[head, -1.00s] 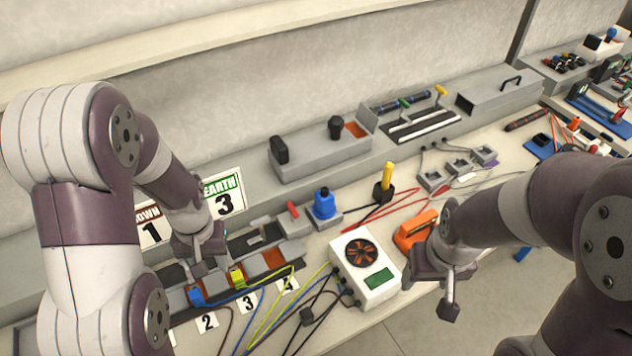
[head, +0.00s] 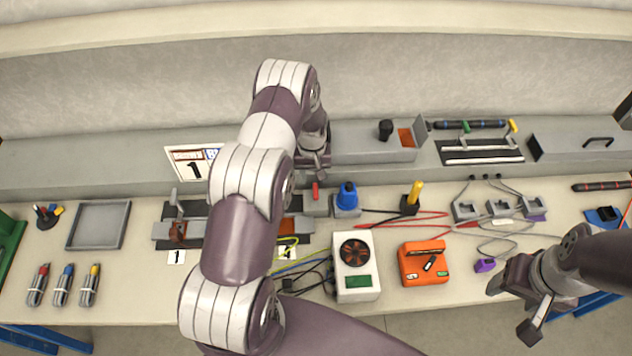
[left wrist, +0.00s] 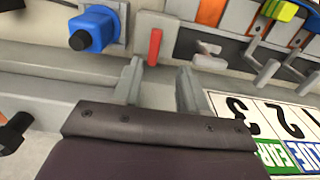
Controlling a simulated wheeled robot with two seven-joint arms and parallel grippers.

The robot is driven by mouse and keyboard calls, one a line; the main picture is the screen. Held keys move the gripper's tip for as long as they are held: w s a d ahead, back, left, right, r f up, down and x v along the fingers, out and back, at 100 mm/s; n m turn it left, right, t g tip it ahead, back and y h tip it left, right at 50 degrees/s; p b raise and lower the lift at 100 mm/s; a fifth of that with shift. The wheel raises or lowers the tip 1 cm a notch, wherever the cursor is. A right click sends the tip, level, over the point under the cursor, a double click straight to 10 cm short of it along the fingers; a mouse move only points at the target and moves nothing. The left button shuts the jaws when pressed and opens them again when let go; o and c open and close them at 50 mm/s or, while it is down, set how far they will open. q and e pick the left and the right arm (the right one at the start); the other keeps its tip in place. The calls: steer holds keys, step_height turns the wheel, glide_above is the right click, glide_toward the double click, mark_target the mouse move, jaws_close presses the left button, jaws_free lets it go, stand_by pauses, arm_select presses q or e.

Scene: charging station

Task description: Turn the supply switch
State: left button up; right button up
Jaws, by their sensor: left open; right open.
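No label marks the supply switch, so I cannot tell which control it is. A black knob (head: 385,130) stands on the long grey box (head: 370,148) against the wall. The black switch at that box's left end is hidden behind my left arm. My left gripper (head: 313,165) is over the box's left end, open and pointing down. In the left wrist view its fingers (left wrist: 160,78) are apart with nothing held. A red lever (left wrist: 155,47) lies just beyond the fingertips there, also seen in the head view (head: 315,191). My right gripper (head: 513,306) is open and empty at the front edge.
A blue plug (head: 347,196) stands right of the red lever. A white fan meter (head: 355,265) and an orange device (head: 424,263) are in front. Cables cross the bench. My left arm hides the middle.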

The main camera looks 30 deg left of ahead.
mark_target(316, 189)
arm_select(q)
steer(key=f, duration=0.1)
steer(key=d+f+p, duration=0.1)
steer(key=f, duration=0.1)
steer(key=w+f, duration=0.1)
steer(key=f, duration=0.1)
steer(key=shift+d, duration=0.15)
steer(key=shift+s+f, duration=0.1)
steer(key=shift+f, duration=0.25)
steer(key=shift+s+a+f, duration=0.2)
steer(key=shift+s+a, duration=0.05)
steer(key=shift+a, duration=0.15)
steer(key=shift+w+d, duration=0.15)
steer(key=shift+d, duration=0.05)
jaws_close()
arm_select(e)
steer(key=shift+w+d+r, duration=0.15)
steer(key=shift+d+r, duration=0.1)
steer(key=shift+r, duration=0.25)
steer(key=shift+w+d+r, duration=0.15)
steer(key=shift+d+r, duration=0.05)
steer(key=shift+r, duration=0.25)
steer(key=shift+f, duration=0.1)
